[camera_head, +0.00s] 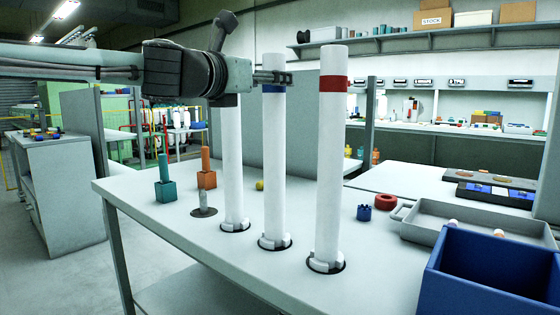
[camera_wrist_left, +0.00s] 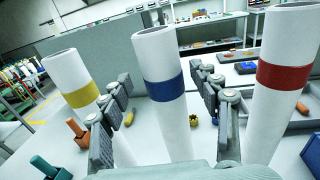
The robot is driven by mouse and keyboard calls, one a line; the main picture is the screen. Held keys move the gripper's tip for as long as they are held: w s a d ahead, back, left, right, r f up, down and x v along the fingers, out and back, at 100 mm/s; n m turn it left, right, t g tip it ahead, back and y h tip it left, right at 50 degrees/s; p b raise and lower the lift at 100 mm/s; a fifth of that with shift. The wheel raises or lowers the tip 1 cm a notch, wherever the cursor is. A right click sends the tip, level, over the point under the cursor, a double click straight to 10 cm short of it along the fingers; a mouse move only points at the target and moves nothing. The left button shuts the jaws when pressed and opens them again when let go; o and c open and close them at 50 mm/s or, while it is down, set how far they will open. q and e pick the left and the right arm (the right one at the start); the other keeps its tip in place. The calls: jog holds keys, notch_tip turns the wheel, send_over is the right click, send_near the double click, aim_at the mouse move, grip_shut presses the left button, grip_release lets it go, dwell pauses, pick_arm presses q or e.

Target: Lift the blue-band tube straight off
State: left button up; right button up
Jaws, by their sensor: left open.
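The white blue-band tube (camera_head: 272,160) stands upright in the middle of three tubes, its foot in a collar on the bench. It also shows in the left wrist view (camera_wrist_left: 166,105), with its open top and blue band facing me. My left gripper (camera_head: 275,78) is at the height of the blue band. In the wrist view its fingers (camera_wrist_left: 163,84) are apart, one on each side of the tube; I cannot tell whether they touch it. The red-band tube (camera_head: 330,150) stands to the right. The yellow-band tube (camera_wrist_left: 70,74) stands to the left. My right gripper is not in view.
The grey bench (camera_head: 150,195) also bears a teal block (camera_head: 165,190), an orange block (camera_head: 206,179) and a short grey post (camera_head: 203,202). A red ring (camera_head: 386,201), a grey tray (camera_head: 470,222) and a blue bin (camera_head: 490,275) are at the right.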

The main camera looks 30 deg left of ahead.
pick_arm(q)
jog(key=w, duration=0.6)
dwell(0.3)
grip_shut()
dwell(0.4)
